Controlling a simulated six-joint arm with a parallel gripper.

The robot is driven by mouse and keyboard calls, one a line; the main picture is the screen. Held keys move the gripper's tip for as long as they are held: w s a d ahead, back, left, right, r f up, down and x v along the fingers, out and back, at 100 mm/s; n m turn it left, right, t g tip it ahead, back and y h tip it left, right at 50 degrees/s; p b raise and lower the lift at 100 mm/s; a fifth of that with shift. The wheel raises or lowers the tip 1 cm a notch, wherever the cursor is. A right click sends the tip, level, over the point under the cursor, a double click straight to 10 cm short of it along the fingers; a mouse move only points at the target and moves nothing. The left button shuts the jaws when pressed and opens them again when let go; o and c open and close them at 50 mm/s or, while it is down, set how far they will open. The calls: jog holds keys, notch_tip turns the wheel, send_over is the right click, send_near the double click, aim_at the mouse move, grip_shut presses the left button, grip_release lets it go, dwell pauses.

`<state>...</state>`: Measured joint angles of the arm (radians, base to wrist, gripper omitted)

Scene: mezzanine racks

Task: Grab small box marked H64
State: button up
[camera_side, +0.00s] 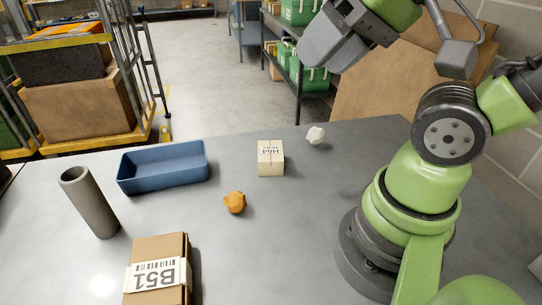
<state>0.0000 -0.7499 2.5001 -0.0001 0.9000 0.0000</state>
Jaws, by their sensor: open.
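The small cream box marked H64 (270,159) stands on the grey table, right of the blue tray. Its label reads upside down from this side. My gripper (318,48) is up at the top of the picture, above and to the right of the box, well apart from it. The gripper is open, and I see nothing held in it; its fingertips are hard to make out.
On the table (215,260) are a blue tray (165,178), a grey tube (90,203), a brown box marked B51 (158,272), an orange lump (235,202) and a white lump (315,135). The table between the box and my base is bare. Racks stand behind.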

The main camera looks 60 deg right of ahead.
jog(key=o, duration=1.1)
jog(key=n+g+h, duration=0.2)
jog(key=n+g, duration=0.4)
jog(key=n, duration=0.3)
send_over(270, 150)
jog(key=a, duration=0.2)
notch_tip(270, 150, down, 17)
jog(key=shift+n+g, duration=0.6)
jog(key=shift+n, duration=0.3)
jog(key=f, duration=0.2)
jog(key=d+f, duration=0.1)
jog(key=f, duration=0.5)
jog(key=shift+w+d, duration=0.1)
jog(key=shift+d, duration=0.3)
jog(key=shift+d+f, duration=0.1)
jog(key=shift+f, duration=2.9)
